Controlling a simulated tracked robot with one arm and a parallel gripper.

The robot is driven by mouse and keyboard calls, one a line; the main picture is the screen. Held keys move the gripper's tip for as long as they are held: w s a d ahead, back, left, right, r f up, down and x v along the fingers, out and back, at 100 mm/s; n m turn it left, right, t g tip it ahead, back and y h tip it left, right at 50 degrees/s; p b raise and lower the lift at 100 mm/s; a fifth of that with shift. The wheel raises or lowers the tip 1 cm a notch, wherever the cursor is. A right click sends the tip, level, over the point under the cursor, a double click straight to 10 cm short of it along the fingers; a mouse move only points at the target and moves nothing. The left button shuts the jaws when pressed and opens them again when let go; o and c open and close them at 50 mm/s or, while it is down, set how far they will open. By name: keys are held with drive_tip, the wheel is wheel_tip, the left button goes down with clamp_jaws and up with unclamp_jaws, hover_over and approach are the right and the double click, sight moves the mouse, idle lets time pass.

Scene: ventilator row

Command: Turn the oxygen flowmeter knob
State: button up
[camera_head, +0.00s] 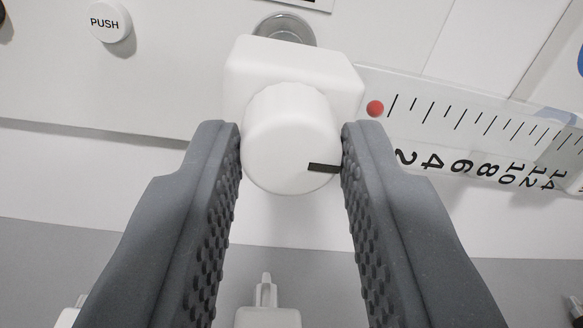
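The white round flowmeter knob (291,135) sits on a white valve block (243,70) in the middle of the camera_head view. A black mark on its face points right and slightly down. The clear flow tube (415,85) runs right from the block, with black tick lines and numbers. A red ball (375,108) lies at its end by the block, below the lowest ticks. My gripper (291,150) has its grey fingers on either side of the knob. Both fingertips appear to touch its sides. The contact behind the knob's face is hidden.
A white PUSH button (108,22) is on the panel at upper left. A chrome round fitting (284,28) is behind the block. A white fitting (267,310) stands below, between my fingers. The panel between knob and lower fitting is clear.

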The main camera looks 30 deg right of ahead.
drive_tip(key=shift+a+m, duration=0.15)
drive_tip(key=shift+m, duration=0.15)
drive_tip(key=shift+c, duration=0.5)
drive_tip(key=m+b, duration=0.2)
drive_tip(key=m, duration=0.1)
drive_tip(key=shift+f+m, duration=0.15)
drive_tip(key=shift+m, duration=0.15)
drive_tip(key=m+b, duration=0.4)
drive_tip(key=m, duration=0.2)
drive_tip(key=shift+y+b, duration=0.3)
drive_tip(key=shift+b, duration=0.05)
drive_tip(key=m+b, duration=0.2)
drive_tip(key=m, duration=0.1)
drive_tip(key=m+b, duration=0.1)
drive_tip(key=shift+d+f+m, duration=0.15)
drive_tip(key=shift+d+m, duration=0.1)
drive_tip(key=shift+m, duration=0.05)
drive_tip(key=shift+o, duration=0.2)
drive_tip(key=m+b, duration=0.4)
drive_tip(key=shift+f, duration=0.1)
drive_tip(key=shift+d+m+y+b, duration=0.1)
drive_tip(key=shift+m+y+b, duration=0.4)
drive_tip(key=shift+m, duration=0.5)
drive_tip(key=shift+c, duration=0.2)
drive_tip(key=shift+o, duration=0.2)
drive_tip(key=shift+d, duration=0.1)
drive_tip(key=o, duration=1)
drive_tip(key=shift+c, duration=0.2)
drive_tip(key=shift+r, duration=0.2)
